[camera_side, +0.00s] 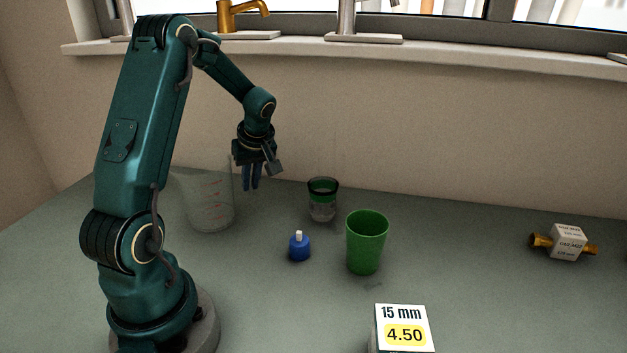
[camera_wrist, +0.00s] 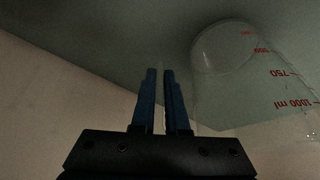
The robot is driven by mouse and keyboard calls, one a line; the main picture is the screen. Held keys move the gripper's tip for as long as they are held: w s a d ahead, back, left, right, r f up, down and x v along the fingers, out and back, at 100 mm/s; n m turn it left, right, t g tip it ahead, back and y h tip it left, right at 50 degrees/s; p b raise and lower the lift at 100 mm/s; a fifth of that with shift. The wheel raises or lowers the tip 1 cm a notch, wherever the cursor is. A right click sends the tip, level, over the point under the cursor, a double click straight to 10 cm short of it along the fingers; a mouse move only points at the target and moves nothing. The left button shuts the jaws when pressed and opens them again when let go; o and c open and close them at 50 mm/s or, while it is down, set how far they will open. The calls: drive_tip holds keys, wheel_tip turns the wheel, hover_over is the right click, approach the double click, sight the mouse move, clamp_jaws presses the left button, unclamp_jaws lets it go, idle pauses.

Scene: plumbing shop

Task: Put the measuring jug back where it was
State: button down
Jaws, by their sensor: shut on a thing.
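The measuring jug (camera_side: 208,205) is clear with red marks. It stands upright at the left of the worktop, partly behind my arm; I cannot tell whether its base touches the surface. In the wrist view the jug (camera_wrist: 235,80) fills the right side, with its red scale showing. My gripper (camera_side: 251,187) points down at the jug's right side. In the wrist view my gripper's blue fingers (camera_wrist: 160,75) are close together with a thin gap. They are shut on the jug, though the gripped part is too clear and dark to make out.
A green-rimmed glass (camera_side: 322,201), a blue bottle (camera_side: 299,247) and a green cup (camera_side: 366,243) stand right of the jug. A price block (camera_side: 403,328) is at the front, and a tagged brass fitting (camera_side: 567,243) at the right. The worktop (camera_side: 460,240) between them is clear.

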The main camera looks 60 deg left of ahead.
drive_tip(key=shift+f, duration=0.15)
drive_tip(key=c, duration=0.9)
unclamp_jaws()
drive_tip(key=shift+r, duration=0.3)
drive_tip(key=v, duration=1.2)
drive_tip(key=s+d+m+t+h, duration=0.1)
drive_tip(key=s+d+m+t, duration=0.1)
drive_tip(key=d+m, duration=0.3)
drive_tip(key=s+d+m+t+h, duration=0.1)
drive_tip(key=s+d+m+h, duration=0.1)
drive_tip(key=d+m, duration=0.4)
drive_tip(key=s+d+m+t+h, duration=0.1)
drive_tip(key=s+d+m, duration=0.3)
drive_tip(key=d, duration=0.8)
drive_tip(key=shift+d+m+t+h, duration=0.25)
drive_tip(key=shift+m+t+h, duration=0.15)
drive_tip(key=shift+m+t, duration=0.55)
